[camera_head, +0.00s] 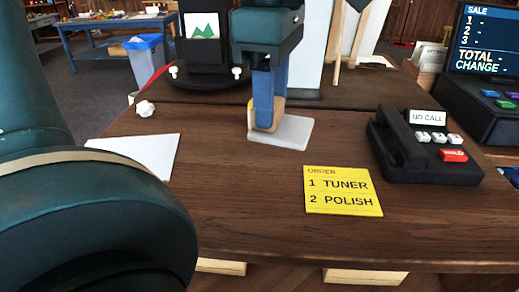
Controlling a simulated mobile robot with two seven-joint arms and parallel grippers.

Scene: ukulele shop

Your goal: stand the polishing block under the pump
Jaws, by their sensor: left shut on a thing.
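My left gripper (268,101) points down over the counter, its blue fingers shut on a small tan block (252,117), which I take to be the polishing block. Only a narrow part of the block shows beside and below the fingers. Its lower end is at a pale grey flat pad (292,132); I cannot tell whether it touches. I cannot clearly make out a pump; the gripper hides part of what is behind it. My right gripper is not in view.
A black stand with a green mountain picture (204,26) is behind left of the gripper. A black phone (400,145) and a till (484,60) stand to the right.

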